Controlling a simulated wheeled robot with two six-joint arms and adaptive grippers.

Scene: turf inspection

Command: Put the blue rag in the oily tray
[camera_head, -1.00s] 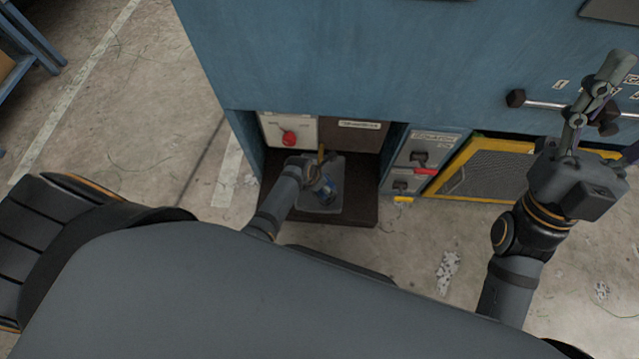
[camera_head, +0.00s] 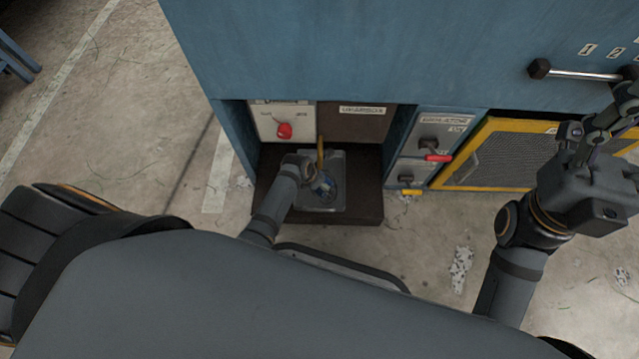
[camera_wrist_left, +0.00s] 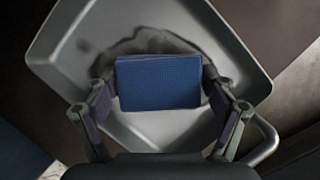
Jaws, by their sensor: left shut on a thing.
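The blue rag (camera_wrist_left: 160,82) is a flat rectangular pad, held between the two fingers of my left gripper (camera_wrist_left: 162,88) in the left wrist view. Behind it is the grey metal tray (camera_wrist_left: 135,128), with a dark oily stain on its floor. Whether the rag touches the tray floor I cannot tell. In the head view the tray (camera_head: 337,160) stands in the low opening of the blue cabinet, with my left gripper (camera_head: 324,186) over it and a bit of blue showing. My right gripper (camera_head: 622,112) is at the right edge, partly cut off and empty-looking.
The dark ledge (camera_head: 362,205) bears the tray. A panel with a red knob (camera_head: 284,131) is behind left. A red-handled switch (camera_head: 437,157) and a yellow-framed grille (camera_head: 490,155) are to the right. The blue cabinet (camera_head: 340,50) overhangs the opening.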

